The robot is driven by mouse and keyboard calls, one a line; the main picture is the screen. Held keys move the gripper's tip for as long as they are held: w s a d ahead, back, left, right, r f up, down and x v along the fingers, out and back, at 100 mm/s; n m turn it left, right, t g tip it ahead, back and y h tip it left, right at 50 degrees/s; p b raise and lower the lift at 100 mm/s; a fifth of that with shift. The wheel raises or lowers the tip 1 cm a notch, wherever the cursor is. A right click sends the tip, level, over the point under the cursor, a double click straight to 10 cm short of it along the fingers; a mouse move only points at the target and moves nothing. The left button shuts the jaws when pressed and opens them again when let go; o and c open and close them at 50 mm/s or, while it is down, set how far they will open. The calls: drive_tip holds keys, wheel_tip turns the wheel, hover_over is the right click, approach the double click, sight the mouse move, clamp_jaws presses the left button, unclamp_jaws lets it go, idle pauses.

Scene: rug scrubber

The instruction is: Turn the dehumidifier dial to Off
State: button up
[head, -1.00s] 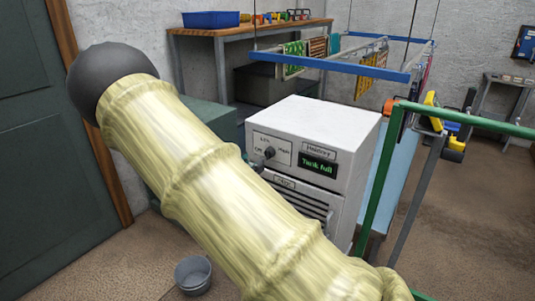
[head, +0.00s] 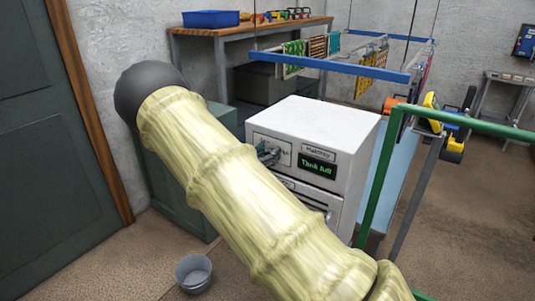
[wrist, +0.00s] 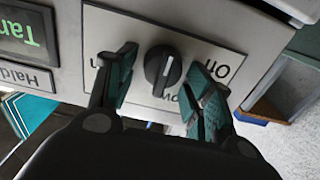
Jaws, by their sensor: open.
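The dehumidifier (head: 330,118) is a white box with a control panel and a green-lit "Tank full" display (head: 318,169). Its black dial (wrist: 162,70) shows in the wrist view on a pale plate, its white mark near upright in that picture and slightly tilted. In that inverted view, "Off" is to its right, "Low" below, and the left label is partly covered. My gripper (wrist: 163,62) is open, its teal fingers on both sides of the dial, with gaps visible. In the head view my gripper (head: 268,155) is at the panel and hides the dial.
A grey bucket (head: 193,273) stands on the floor before a green cabinet (head: 172,185). A green rail (head: 375,185) stands right of the dehumidifier. A blue-framed hanging rack (head: 330,64) is above and behind it. A workbench (head: 245,32) is at the back.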

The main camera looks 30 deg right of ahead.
drive_tip(key=c, duration=0.9)
drive_tip(key=shift+o, duration=0.2)
drive_tip(key=shift+n, duration=0.3)
drive_tip(key=n, duration=0.2)
drive_tip(key=n+p, duration=0.1)
drive_tip(key=n, duration=0.2)
drive_tip(key=shift+w+a+n+p, duration=0.15)
drive_tip(key=shift+w+n+p, duration=0.1)
drive_tip(key=shift+n+p, duration=0.05)
drive_tip(key=n, duration=0.2)
drive_tip(key=n+p, duration=0.1)
drive_tip(key=n, duration=0.2)
drive_tip(key=shift+w+f+n, duration=0.15)
drive_tip(key=shift+f+n, duration=0.15)
drive_tip(key=o, duration=0.9)
drive_tip(key=shift+c, duration=0.2)
